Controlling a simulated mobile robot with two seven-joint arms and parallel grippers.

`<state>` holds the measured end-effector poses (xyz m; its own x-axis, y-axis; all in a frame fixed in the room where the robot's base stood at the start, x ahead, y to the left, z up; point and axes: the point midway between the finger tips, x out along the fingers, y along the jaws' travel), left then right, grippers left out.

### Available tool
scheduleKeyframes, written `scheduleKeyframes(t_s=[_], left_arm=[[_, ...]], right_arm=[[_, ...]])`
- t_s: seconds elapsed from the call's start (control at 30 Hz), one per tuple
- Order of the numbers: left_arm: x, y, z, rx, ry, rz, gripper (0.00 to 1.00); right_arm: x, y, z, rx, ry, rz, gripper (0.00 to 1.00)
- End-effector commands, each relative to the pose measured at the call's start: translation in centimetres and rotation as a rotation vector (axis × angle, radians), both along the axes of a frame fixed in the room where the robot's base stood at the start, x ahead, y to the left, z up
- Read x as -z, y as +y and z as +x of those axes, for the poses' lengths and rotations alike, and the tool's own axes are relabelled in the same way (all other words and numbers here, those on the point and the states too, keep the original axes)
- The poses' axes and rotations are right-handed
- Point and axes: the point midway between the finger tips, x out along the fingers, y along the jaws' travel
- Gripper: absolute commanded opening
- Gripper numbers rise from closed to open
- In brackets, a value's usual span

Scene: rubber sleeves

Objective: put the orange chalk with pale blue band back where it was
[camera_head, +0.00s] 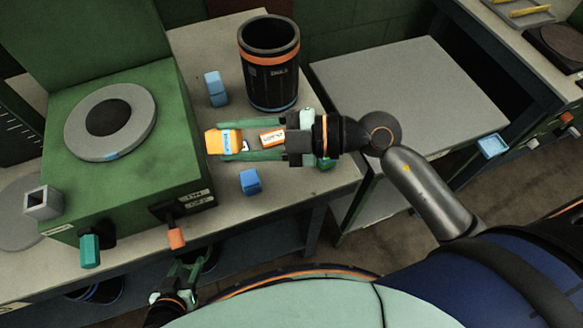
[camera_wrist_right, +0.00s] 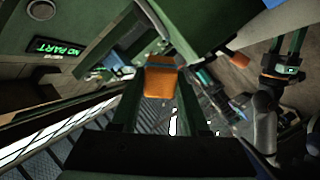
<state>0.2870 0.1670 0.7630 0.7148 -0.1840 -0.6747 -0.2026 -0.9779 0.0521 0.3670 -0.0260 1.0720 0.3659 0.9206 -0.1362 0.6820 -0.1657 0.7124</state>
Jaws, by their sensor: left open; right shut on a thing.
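The orange chalk with a pale blue band (camera_head: 213,142) is between the fingertips of my right gripper (camera_head: 228,142), which is shut on it. The chalk is held over the table beside the green machine. My left gripper (camera_head: 188,268) is open and empty, low in front of the table edge. Where the chalk was before cannot be told from these frames.
A black bin (camera_head: 270,75) with orange and blue bands stands behind my right gripper. Blue pieces lie behind (camera_head: 216,88) and in front (camera_head: 250,182) of it. An orange labelled piece (camera_head: 271,137) shows between its fingers. A green machine (camera_head: 120,180) stands left. A grey tabletop (camera_head: 410,95) is clear at right.

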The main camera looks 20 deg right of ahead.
Motion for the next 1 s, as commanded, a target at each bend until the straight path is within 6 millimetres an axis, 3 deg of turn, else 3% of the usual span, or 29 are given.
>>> scheduleKeyframes(t_s=[0.23,0.57,0.77,0.9,1.0], left_arm=[[0.7,0.0,0.0,0.0,0.0,0.0,0.5],[1.4,0.0,0.0,-0.001,0.0,0.001,0.5],[1.9,0.0,0.0,-0.001,0.001,0.001,0.5],[2.6,0.0,0.0,-0.001,0.001,0.001,0.5],[2.8,0.0,0.0,-0.001,0.001,0.001,0.5]], right_arm=[[0.3,3.8,-2.1,-0.315,0.048,-0.239,0.0],[2.5,4.8,-4.1,-0.676,0.022,-0.629,0.0],[4.6,2.8,-4.2,-0.883,-0.085,-0.953,0.0],[5.8,-1.6,-2.7,-0.983,-0.217,-1.241,0.0],[5.5,-4.9,-1.2,-0.991,-0.276,-1.372,0.0]])
